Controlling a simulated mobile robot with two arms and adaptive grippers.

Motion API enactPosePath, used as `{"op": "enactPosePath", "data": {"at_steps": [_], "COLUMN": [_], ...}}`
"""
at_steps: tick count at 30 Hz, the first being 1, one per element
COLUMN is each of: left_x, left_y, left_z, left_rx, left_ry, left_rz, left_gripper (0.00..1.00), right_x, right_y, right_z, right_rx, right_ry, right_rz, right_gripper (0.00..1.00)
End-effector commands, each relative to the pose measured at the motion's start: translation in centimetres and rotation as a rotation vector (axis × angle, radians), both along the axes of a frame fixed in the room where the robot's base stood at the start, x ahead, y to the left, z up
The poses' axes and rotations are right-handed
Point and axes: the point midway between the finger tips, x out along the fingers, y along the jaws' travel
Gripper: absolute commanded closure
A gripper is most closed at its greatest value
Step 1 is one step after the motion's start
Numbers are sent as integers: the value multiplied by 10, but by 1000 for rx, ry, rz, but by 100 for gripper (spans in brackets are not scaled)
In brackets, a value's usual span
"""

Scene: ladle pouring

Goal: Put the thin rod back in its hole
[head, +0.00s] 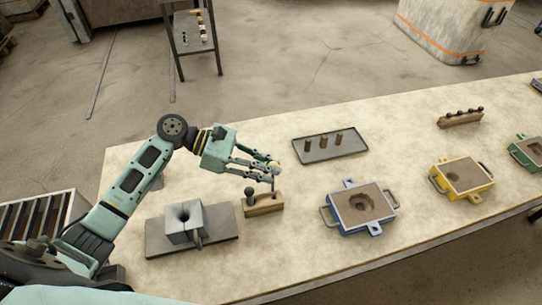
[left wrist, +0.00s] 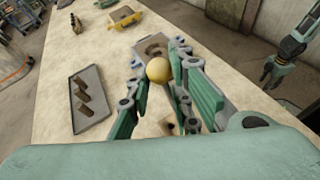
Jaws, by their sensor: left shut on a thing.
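My left gripper (head: 272,166) is shut on the thin rod (head: 273,182), by its pale yellow ball knob, which shows between the fingers in the left wrist view (left wrist: 158,70). The rod hangs roughly upright over the right end of the wooden block (head: 264,205). I cannot tell whether its tip is inside a hole. Another rod with a dark ball knob (head: 248,191) stands at the block's left end. Part of the block shows low between the fingers in the left wrist view (left wrist: 173,126). My right gripper (left wrist: 273,76) shows small in that view, its jaws unclear.
A grey split mould on a plate (head: 160,241) lies left of the block. A blue-framed sand mould (head: 347,222) is to the right, with a yellow one (head: 468,184) beyond. A dark tray (head: 352,153) with several brown cylinders lies behind. Bare tabletop separates them.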

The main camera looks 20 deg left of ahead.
Motion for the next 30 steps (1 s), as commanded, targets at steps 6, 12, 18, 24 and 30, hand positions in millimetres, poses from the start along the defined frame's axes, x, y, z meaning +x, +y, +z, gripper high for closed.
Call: {"op": "enactPosePath", "data": {"at_steps": [6,12,18,24,30], "left_x": [15,15,15,15,15], "left_y": [0,-1,0,0,0], "left_z": [7,2,-12,-30,-45], "left_rx": [3,4,3,4,4], "left_ry": [-21,-22,-22,-22,-23], "left_rz": [-73,-81,-79,-78,-78], "left_gripper": [100,100,100,100,100], "right_x": [4,4,4,3,3], "right_y": [-2,-5,-8,-8,-8], "right_z": [3,-3,-18,-39,-57], "right_rx": [-2,-6,-9,-9,-10], "right_ry": [-7,-6,-6,-5,-4], "right_rz": [1,2,3,3,3], "right_gripper": [60,60,60,60,60]}}
